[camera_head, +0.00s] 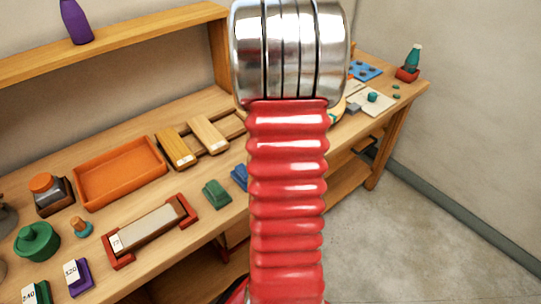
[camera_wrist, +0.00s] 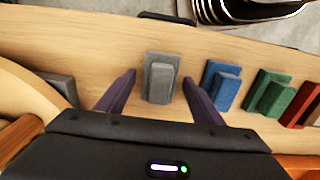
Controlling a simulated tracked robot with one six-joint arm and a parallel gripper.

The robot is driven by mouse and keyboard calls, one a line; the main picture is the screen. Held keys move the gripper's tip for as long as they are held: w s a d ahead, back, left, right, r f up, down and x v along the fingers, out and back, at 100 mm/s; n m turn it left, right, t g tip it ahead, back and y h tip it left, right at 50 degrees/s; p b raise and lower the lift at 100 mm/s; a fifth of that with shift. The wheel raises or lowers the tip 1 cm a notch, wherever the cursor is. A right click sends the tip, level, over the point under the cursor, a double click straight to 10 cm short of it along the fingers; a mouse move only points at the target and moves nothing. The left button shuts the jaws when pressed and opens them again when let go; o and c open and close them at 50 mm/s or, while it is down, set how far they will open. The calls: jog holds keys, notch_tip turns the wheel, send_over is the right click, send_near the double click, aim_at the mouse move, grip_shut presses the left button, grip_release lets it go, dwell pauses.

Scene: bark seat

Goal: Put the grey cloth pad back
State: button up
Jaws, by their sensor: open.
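The grey cloth pad (camera_wrist: 161,80) lies on the wooden bench in the wrist view, a small block with a raised grip part. My gripper (camera_wrist: 159,77) is open, with one dark finger on each side of the grey pad. A gap shows between each finger and the pad; I cannot tell how far the fingertips are above the bench. In the head view my red arm hides the gripper and the grey pad. A blue pad (camera_wrist: 221,84) and a green pad (camera_wrist: 269,93) lie to the right of the grey one; the head view shows them also.
A reddish block (camera_wrist: 300,104) is beyond the green pad. In the head view, a red-ended holder with a long pale block (camera_head: 150,228), an orange tray (camera_head: 120,172) and wooden blocks (camera_head: 208,134) stand on the bench. A curved wooden thing (camera_wrist: 25,92) is at the wrist view's left.

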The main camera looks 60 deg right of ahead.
jog(key=shift+r, duration=0.1)
notch_tip(320, 180, up, 12)
dwell(0.6)
dwell(0.7)
jog(key=w+a+r+n+t, duration=0.1)
jog(key=a+r, duration=0.1)
jog(key=a, duration=0.7)
jog(key=w+a+r+n+t+h, duration=0.1)
jog(key=w+a+r, duration=0.1)
jog(key=a, duration=0.8)
jog(key=w+a+r+t, duration=0.1)
jog(key=a+r+t, duration=0.15)
jog(key=a, duration=0.65)
jog(key=s+a+n+t+y, duration=0.1)
jog(key=s+a, duration=0.3)
jog(key=a, duration=0.7)
jog(key=shift+s+f, duration=0.35)
jog(key=shift+s, duration=0.05)
